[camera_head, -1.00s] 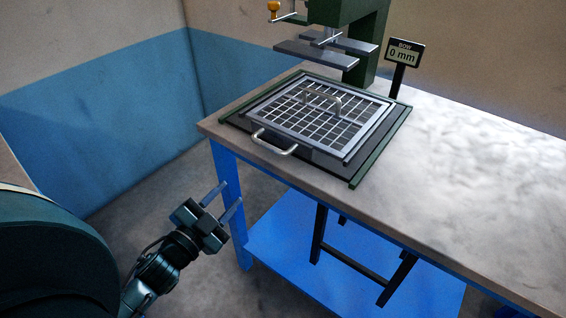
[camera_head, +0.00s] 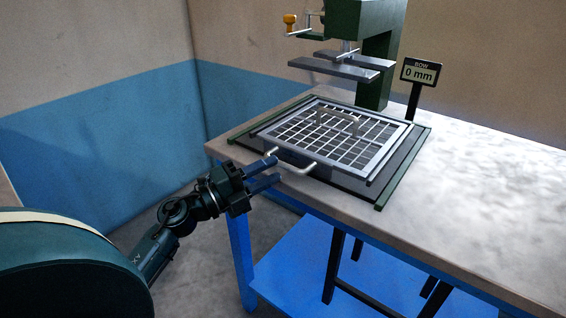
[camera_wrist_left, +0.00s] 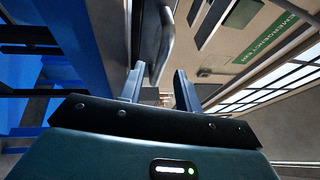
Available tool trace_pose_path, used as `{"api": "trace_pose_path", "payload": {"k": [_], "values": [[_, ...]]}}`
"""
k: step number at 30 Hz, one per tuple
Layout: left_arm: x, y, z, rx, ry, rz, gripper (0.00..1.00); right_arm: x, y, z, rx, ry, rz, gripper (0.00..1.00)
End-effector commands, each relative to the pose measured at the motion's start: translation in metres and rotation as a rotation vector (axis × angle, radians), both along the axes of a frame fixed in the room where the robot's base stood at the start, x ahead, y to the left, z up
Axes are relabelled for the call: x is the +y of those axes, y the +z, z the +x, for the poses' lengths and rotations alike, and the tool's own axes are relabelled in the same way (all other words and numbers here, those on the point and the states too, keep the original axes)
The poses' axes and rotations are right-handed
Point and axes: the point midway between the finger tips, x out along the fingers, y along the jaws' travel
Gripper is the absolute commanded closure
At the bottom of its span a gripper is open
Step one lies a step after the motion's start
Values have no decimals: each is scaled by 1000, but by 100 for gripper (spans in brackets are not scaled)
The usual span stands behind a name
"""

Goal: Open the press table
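The press table (camera_head: 398,160) is a dark sliding plate between green rails on the workbench, below the press head. A metal bow handle (camera_head: 296,171) sticks out from its front edge. A sieve frame with a light grid (camera_head: 335,138) and a small handle on top lies on it. My left gripper (camera_head: 274,171) is open, its two fingers pointing at the left part of the bow handle. In the left wrist view the fingers (camera_wrist_left: 158,88) are apart, and a grey bar, apparently the handle (camera_wrist_left: 166,45), shows just beyond them. Contact cannot be told. My right gripper is out of view.
The green press (camera_head: 376,60) stands behind, its grey pressing plates (camera_head: 335,68) above the sieve frame. A sign reading "BOW 0 mm" (camera_head: 420,73) stands right of it. The workbench top (camera_head: 490,190) is bare on the right. Its blue leg (camera_head: 241,260) stands below my gripper.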

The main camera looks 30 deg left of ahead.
Motion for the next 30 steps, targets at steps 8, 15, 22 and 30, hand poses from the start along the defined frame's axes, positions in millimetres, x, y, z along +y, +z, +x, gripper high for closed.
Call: {"api": "trace_pose_path", "payload": {"k": [8,15,22,30], "values": [[-16,7,31,-1,0,0,66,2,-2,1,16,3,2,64],[-18,7,35,1,0,0,66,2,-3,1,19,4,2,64],[-18,7,34,1,0,0,75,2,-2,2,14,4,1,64],[-18,7,34,0,0,-1,97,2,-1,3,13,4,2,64]]}}
